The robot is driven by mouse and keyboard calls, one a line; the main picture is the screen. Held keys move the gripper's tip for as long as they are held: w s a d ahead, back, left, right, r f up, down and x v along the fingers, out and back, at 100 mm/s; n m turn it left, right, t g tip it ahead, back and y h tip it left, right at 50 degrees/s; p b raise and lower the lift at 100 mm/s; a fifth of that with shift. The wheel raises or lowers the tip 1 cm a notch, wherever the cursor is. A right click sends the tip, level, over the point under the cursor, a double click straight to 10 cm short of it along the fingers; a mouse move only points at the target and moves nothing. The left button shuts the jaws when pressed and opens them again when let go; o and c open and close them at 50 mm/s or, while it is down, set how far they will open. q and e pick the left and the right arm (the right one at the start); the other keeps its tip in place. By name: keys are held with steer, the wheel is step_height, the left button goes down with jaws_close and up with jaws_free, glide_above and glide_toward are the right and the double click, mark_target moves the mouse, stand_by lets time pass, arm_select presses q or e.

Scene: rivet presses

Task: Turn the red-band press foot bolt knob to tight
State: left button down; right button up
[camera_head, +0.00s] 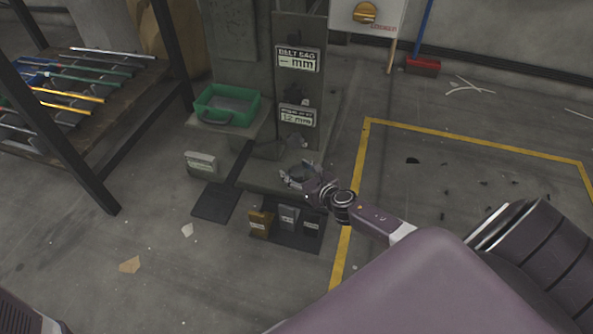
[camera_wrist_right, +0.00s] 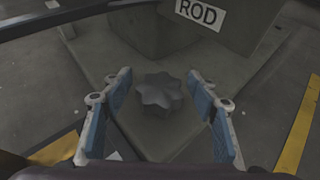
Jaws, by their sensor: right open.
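The foot bolt knob (camera_wrist_right: 160,92) is a dark grey, lobed star shape on the press's grey base plate (camera_wrist_right: 137,66) in the right wrist view. My right gripper (camera_wrist_right: 160,82) is open, with one blue-padded finger on each side of the knob in the picture. A gap shows on both sides; I cannot tell how far the fingertips are above it. In the head view my right gripper (camera_head: 300,177) is low at the foot of the grey press (camera_head: 296,85), and the knob cannot be made out there. No red band shows on the press. My left gripper is not in view.
A green bin (camera_head: 227,104) sits on a ledge left of the press column. Several small blocks (camera_head: 260,223) stand on a dark mat in front of the base. A rack (camera_head: 75,100) with coloured rods is at left. Yellow floor lines (camera_head: 460,133) mark mostly open floor at right.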

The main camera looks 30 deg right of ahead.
steer(key=v, duration=1.2)
steer(key=shift+w+r, duration=0.1)
